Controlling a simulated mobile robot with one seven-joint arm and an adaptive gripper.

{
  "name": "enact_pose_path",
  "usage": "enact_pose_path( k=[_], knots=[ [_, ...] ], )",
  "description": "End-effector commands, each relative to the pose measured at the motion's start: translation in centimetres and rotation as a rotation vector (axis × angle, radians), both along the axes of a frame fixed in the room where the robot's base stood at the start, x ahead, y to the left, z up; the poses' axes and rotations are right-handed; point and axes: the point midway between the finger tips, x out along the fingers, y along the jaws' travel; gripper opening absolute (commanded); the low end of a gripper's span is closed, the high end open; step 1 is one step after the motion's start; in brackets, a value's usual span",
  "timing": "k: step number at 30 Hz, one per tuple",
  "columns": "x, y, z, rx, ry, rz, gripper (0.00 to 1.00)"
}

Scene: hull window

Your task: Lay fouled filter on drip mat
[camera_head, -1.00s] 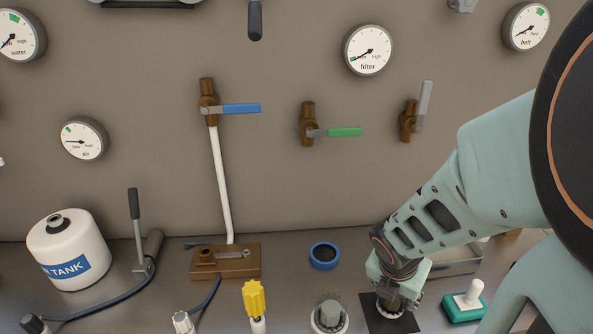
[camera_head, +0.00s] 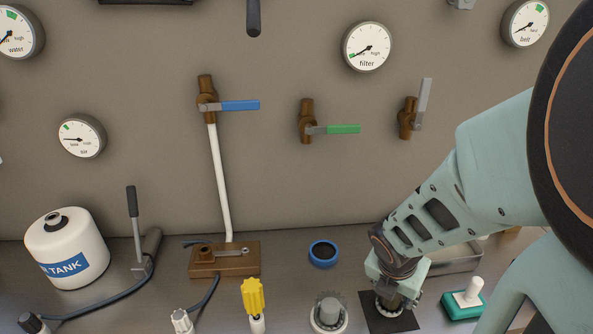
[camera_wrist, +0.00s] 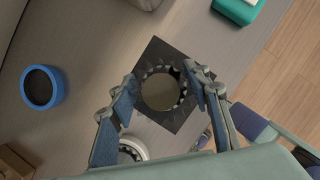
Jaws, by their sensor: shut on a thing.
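My gripper (camera_head: 397,296) points down over the dark square drip mat (camera_head: 405,323) at the front right. In the wrist view its two fingers (camera_wrist: 161,80) close on opposite sides of a round piece with a dull olive-brown face and a toothed rim, which looks like the fouled filter (camera_wrist: 160,91). The filter is over the middle of the mat (camera_wrist: 154,51), with mat showing around it. It also shows partly under the fingers in the head view (camera_head: 388,309). I cannot tell whether it touches the mat or hangs just above it.
A blue ring with a dark inside (camera_head: 323,253) stands left of the mat. A white round fitting with a grey toothed cap (camera_head: 330,312) is nearer. A green block with a white handle (camera_head: 465,300) is right of the mat, with a grey tray (camera_head: 460,262) behind.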

Motion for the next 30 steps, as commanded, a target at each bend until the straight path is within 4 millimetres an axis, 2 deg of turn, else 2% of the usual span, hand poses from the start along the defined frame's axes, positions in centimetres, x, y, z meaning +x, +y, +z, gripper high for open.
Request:
enact_pose_path(
  k=[30],
  knots=[
    [0.01,0.01,-1.02,0.0,0.0,0.0,0.01]
  ],
)
